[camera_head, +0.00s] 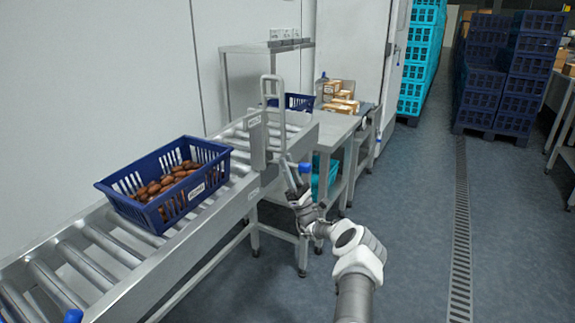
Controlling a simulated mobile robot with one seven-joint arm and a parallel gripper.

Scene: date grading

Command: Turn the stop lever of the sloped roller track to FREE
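The sloped roller track (92,238) runs from the lower left up to the middle of the view. A metal frame with an upright plate (258,145) stands across it, beyond a blue crate (205,165) of brown dates resting on the rollers. A blue knob (305,168) shows at the track's near side, right of the plate; it looks like the end of the stop lever, whose arm is mostly hidden. My gripper (290,176) is beside the knob, close to the track's side rail. Whether it touches the lever, or is open or shut, I cannot tell.
A steel table (336,128) with small boxes (341,92) and a clear bottle stands beyond the track. Another blue crate (297,102) sits at the track's far end. Stacked turquoise (421,60) and dark blue crates (500,85) stand farther back.

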